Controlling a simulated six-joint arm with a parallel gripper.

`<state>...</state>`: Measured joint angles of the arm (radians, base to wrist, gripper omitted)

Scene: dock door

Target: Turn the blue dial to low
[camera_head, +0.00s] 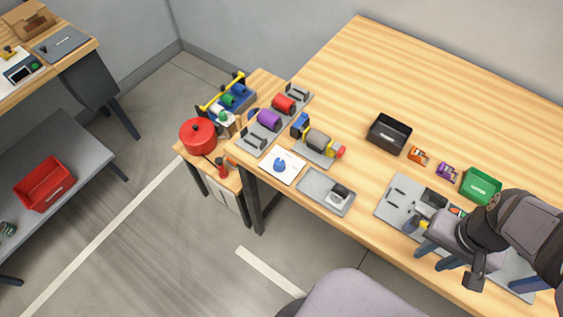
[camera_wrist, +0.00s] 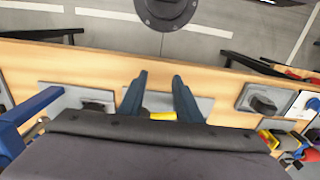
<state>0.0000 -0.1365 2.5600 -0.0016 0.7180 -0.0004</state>
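The blue dial (camera_head: 281,164) sits on a white square plate (camera_head: 270,171) near the front left corner of the wooden table. Which setting it points to is too small to read. In the wrist view, part of the blue dial (camera_wrist: 313,103) shows at the right edge. My gripper (camera_head: 437,256) is at the front right of the table, over the grey panel there and well to the right of the dial. In the wrist view my gripper's fingers (camera_wrist: 159,77) stand apart with nothing held between them.
Between dial and gripper lies a grey plate (camera_head: 313,191) with a dark knob. Behind the dial are a grey holder with red and purple cylinders (camera_head: 268,120) and a grey-yellow cylinder (camera_head: 318,139). A black bin (camera_head: 389,132) and green bin (camera_head: 481,185) stand farther right. The table's back is clear.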

